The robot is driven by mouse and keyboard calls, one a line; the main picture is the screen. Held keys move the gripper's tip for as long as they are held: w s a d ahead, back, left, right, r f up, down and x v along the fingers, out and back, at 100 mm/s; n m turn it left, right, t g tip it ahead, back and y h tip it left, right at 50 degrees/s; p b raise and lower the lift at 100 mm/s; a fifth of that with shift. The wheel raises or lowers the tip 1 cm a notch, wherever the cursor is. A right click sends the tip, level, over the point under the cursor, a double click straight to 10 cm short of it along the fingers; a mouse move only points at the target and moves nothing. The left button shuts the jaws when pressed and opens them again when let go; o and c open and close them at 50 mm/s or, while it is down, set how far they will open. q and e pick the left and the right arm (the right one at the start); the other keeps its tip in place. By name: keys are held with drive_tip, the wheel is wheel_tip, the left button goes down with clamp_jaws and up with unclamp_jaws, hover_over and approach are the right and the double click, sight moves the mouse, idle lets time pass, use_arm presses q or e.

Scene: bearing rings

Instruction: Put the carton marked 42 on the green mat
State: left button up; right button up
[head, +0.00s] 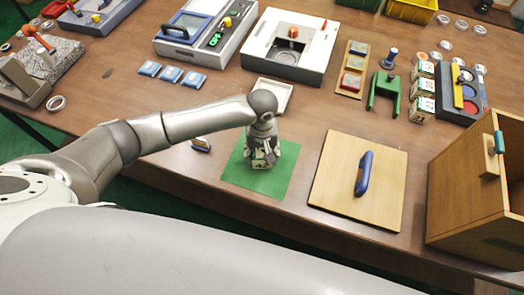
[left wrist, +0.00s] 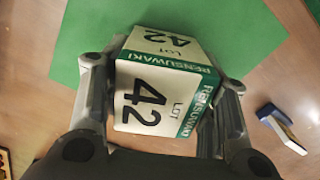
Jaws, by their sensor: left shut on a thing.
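The carton marked 42 (left wrist: 150,97) is a white box with a green band reading RENSUWAKI and LOT 42. My left gripper (left wrist: 160,100) is shut on it, one finger on each side. In the head view the left gripper (head: 262,150) points down over the green mat (head: 230,176), with the carton (head: 262,160) between its fingers. The green mat also shows in the left wrist view (left wrist: 230,30), behind the carton. I cannot tell whether the carton touches the mat. My right gripper is not in view.
A wooden board with a blue handle (head: 393,188) lies right of the mat, and a wooden cabinet (head: 462,190) stands beyond it. A white tray (head: 268,84) is behind the mat. Similar cartons (head: 422,108) stand at the right. A small blue-and-white item (head: 201,144) lies left of the mat.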

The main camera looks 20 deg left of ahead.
use_arm(q)
drive_tip(key=shift+f, duration=0.1)
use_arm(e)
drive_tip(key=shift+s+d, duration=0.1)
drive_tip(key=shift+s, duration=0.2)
use_arm(q)
drive_tip(key=o, duration=1.5)
drive_tip(key=shift+f, duration=0.1)
wheel_tip(320, 180, up, 12)
drive_tip(key=shift+r+b, duration=0.15)
drive_tip(key=shift+b, duration=0.6)
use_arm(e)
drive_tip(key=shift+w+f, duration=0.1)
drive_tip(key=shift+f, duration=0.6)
use_arm(q)
drive_tip(key=shift+d, duration=0.1)
